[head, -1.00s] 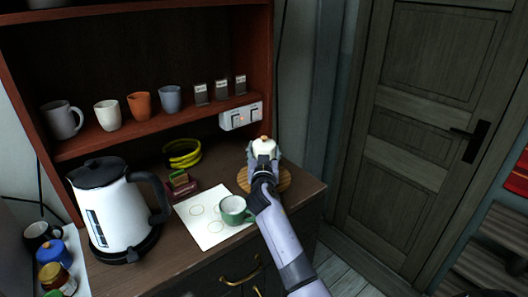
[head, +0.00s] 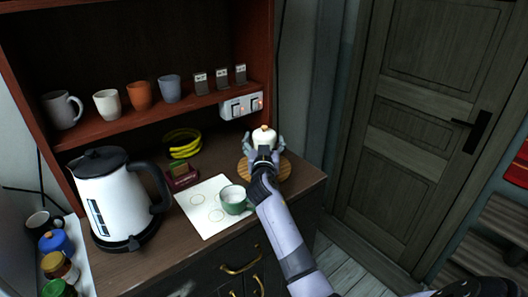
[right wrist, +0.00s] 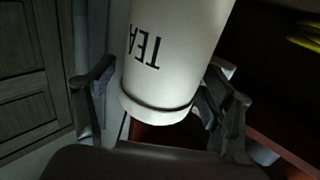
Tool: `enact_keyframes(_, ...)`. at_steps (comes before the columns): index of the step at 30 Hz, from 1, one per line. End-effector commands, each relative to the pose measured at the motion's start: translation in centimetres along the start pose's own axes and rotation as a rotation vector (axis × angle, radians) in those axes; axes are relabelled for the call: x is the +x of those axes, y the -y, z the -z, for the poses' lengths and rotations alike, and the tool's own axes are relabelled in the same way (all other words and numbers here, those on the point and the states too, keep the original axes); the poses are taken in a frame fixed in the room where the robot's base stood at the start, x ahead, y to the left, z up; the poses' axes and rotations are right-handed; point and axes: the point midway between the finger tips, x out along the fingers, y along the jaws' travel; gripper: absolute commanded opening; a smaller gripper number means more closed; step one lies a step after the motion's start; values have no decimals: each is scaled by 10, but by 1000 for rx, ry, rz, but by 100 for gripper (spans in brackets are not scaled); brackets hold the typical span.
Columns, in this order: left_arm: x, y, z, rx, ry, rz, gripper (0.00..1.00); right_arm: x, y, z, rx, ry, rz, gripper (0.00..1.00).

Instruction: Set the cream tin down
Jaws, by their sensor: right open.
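The cream tin (head: 264,135) has a pale lid with a small wooden knob. It stands upright at the round wooden board (head: 284,166) on the counter's right end; my gripper hides its lower part. In the right wrist view the tin (right wrist: 172,60) shows large, with dark "TEA" lettering upside down. My right gripper (head: 264,145) is open, its fingers spread on both sides of the tin. In the right wrist view a gap shows between the left finger and the tin; contact on the right side is unclear. My left gripper is out of view.
A green mug (head: 234,200) stands on a white sheet with drawn rings (head: 207,216), close beside my right forearm. A white kettle (head: 112,200) stands at left. Above are a shelf with mugs (head: 140,97) and a white switch box (head: 240,106). Yellow bands (head: 182,143) lie behind.

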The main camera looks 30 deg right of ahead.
Motion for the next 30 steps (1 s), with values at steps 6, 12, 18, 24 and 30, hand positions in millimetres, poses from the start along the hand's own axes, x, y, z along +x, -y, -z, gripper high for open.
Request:
enact_keyframes(6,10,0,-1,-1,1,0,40,-40,1,-5,3,3,2,76)
enact_keyframes(12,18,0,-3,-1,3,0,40,-80,0,-4,4,2,1,76)
enact_keyframes(18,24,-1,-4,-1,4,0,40,-107,0,-3,2,2,0,76)
enact_keyframes(24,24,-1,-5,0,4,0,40,-115,0,-1,1,1,-1,76)
enact_keyframes(30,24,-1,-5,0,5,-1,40,-114,0,-1,1,1,0,76)
